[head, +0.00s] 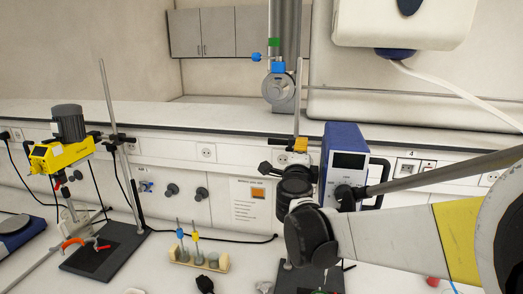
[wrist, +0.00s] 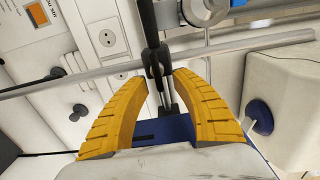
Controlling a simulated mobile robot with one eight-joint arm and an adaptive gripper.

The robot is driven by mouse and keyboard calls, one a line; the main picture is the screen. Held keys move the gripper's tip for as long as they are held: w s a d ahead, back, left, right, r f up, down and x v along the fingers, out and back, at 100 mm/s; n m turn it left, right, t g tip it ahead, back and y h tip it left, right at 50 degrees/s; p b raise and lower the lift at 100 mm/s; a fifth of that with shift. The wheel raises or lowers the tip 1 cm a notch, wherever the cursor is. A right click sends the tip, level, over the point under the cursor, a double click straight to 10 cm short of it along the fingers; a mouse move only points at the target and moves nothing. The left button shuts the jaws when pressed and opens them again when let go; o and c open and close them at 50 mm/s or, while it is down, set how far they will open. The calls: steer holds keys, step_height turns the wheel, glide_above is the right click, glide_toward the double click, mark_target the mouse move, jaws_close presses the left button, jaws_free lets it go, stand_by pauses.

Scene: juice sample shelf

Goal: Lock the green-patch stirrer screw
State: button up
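My gripper (head: 291,152) is beside the blue stirrer, near the upright rod. In the wrist view my gripper (wrist: 160,74) is open, its two yellow fingers on either side of a black clamp or screw (wrist: 156,60) on a grey rod (wrist: 230,48). Contact cannot be told.
A yellow stirrer (head: 60,153) on a stand with a black base (head: 105,250) is at the left. A small wooden rack (head: 198,261) is on the bench. A white device (head: 400,22) hangs at upper right. Sockets line the wall strip.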

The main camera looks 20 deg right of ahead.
steer(key=v, duration=1.2)
steer(key=shift+w, duration=0.1)
